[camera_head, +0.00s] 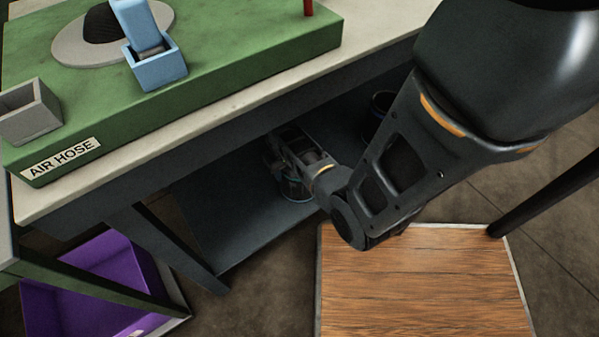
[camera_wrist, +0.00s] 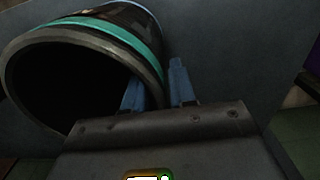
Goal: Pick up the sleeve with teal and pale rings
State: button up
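The sleeve with a teal ring (camera_wrist: 150,32) fills the upper left of the wrist view, its dark round opening facing the camera. In the head view it shows small, with a pale blue-teal band (camera_head: 296,190), on the dark lower shelf under the workbench, partly hidden by my wrist. My gripper (camera_wrist: 157,84) has its two blue fingers at the sleeve's near right rim. One finger is over the opening and the other is outside, with the sleeve's wall between them. The fingers are a little apart; whether both press on the wall is unclear. The pale rings are hard to make out.
Another dark round sleeve (camera_head: 382,103) stands further right on the shelf. The bench top (camera_head: 215,110) overhangs my arm. A green board (camera_head: 240,55) marked AIR HOSE lies on top. A purple bin (camera_head: 90,285) is on the floor at left; a wooden top (camera_head: 425,285) is at lower right.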

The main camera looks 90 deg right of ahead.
grip_shut()
dwell(1.1)
